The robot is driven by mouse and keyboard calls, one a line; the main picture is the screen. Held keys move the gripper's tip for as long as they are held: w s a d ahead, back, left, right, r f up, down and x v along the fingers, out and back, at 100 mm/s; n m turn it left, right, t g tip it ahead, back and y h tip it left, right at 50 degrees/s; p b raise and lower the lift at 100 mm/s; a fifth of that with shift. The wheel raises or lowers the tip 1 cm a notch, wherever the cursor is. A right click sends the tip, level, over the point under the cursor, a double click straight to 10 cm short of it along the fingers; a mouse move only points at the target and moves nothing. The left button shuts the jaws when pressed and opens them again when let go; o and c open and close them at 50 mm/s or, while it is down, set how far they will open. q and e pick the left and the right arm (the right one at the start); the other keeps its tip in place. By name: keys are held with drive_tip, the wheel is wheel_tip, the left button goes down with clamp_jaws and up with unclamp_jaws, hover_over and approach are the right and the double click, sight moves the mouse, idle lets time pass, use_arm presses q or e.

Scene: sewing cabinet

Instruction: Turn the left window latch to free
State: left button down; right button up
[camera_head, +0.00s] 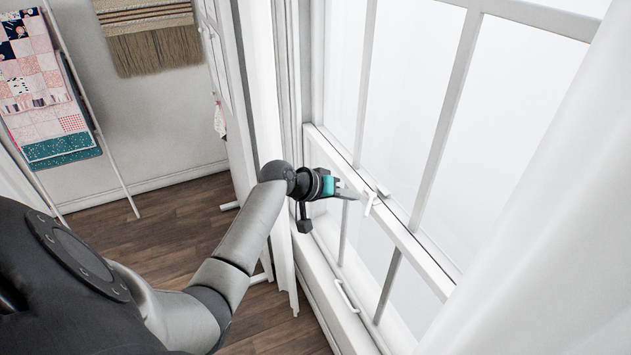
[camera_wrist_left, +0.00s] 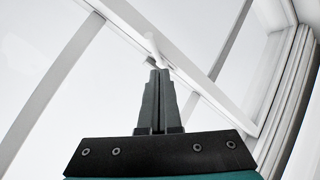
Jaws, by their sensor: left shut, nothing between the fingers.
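The white window latch (camera_head: 369,203) stands on the meeting rail of the white sash window in the head view. It also shows in the left wrist view (camera_wrist_left: 154,45), just past my fingertips. My left gripper (camera_head: 355,196) is shut and empty, with its tips at or very close to the latch; in the wrist view (camera_wrist_left: 157,72) the two fingers lie together. I cannot tell whether the tips touch the latch. A second small white fitting (camera_head: 383,191) sits on the rail just beyond. My right gripper is not in view.
White curtains hang left of the window (camera_head: 262,75) and at the right (camera_head: 560,220). A white handle (camera_head: 346,296) is on the lower sash. A ladder rack with quilts (camera_head: 45,100) stands at the far left. Wooden floor (camera_head: 170,235) lies below.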

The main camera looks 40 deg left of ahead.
use_arm(q)
drive_tip(key=d+v, duration=0.1)
drive_tip(key=v, duration=0.9)
drive_tip(key=s+d+f+g+y+b, duration=0.1)
drive_tip(key=s+f+g+b, duration=0.2)
drive_tip(key=f, duration=1)
drive_tip(key=s+f+y+b, duration=0.1)
drive_tip(key=s+f+b, duration=0.3)
drive_tip(key=f, duration=0.8)
drive_tip(key=s+d+f+g+y+b, duration=0.15)
drive_tip(key=s+f, duration=0.25)
drive_tip(key=f, duration=0.9)
drive_tip(key=s+d+f+m+g+b, duration=0.1)
drive_tip(key=s+d+f+m+b, duration=0.1)
drive_tip(key=s+f, duration=0.6)
drive_tip(key=s+d+f+m+g+b, duration=0.2)
drive_tip(key=s+d+f+b, duration=0.3)
drive_tip(key=s+f, duration=0.4)
drive_tip(key=s+d+f+m+g+b, duration=0.1)
drive_tip(key=s+d+f+m+b, duration=0.2)
drive_tip(key=s+f, duration=0.6)
drive_tip(key=s+d, duration=0.1)
drive_tip(key=s, duration=0.3)
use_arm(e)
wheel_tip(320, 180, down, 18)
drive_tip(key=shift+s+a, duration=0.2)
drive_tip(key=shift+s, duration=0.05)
